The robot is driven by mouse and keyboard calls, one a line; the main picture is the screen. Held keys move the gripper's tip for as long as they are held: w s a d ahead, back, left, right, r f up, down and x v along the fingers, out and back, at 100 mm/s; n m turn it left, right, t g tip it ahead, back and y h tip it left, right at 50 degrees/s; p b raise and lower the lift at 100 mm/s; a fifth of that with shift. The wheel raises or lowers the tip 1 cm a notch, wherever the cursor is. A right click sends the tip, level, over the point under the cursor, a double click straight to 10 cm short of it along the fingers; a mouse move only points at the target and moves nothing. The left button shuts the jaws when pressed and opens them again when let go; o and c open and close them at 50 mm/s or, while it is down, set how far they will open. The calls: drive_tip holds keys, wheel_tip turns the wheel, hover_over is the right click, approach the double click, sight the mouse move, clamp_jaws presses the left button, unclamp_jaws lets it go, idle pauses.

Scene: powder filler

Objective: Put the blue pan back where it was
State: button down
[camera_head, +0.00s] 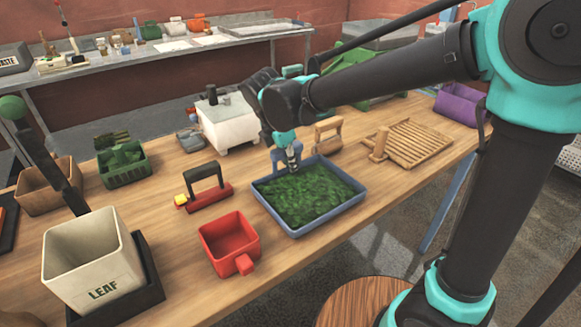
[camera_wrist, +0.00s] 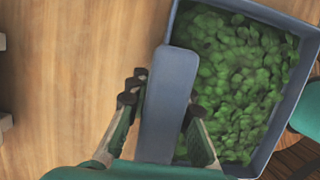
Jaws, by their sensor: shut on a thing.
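The blue pan (camera_head: 328,213) is a shallow rectangular tray full of green leaves (camera_head: 308,193). It is level, at the middle of the wooden table near its front edge; I cannot tell whether it rests on the top or hangs just above it. My gripper (camera_head: 292,163) points down at the pan's far side. In the wrist view the fingers of my gripper (camera_wrist: 160,106) stand on both sides of the pan's blue handle (camera_wrist: 171,95), shut on it. The leaf-filled pan (camera_wrist: 300,75) lies right of the handle there. The fingertips are partly hidden in the head view.
A red square scoop (camera_head: 229,240) and a red-based block with a black handle (camera_head: 205,190) stand left of the pan. A cream LEAF bin (camera_head: 90,265) is at front left. A white machine (camera_head: 228,122) stands behind; a wooden slatted rack (camera_head: 415,145) lies right. Bare tabletop surrounds the pan.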

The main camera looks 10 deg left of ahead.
drive_tip(key=shift+f, duration=0.6)
drive_tip(key=c, duration=1.3)
unclamp_jaws()
drive_tip(key=shift+f, duration=0.1)
drive_tip(key=shift+c, duration=0.2)
drive_tip(key=v, duration=1.2)
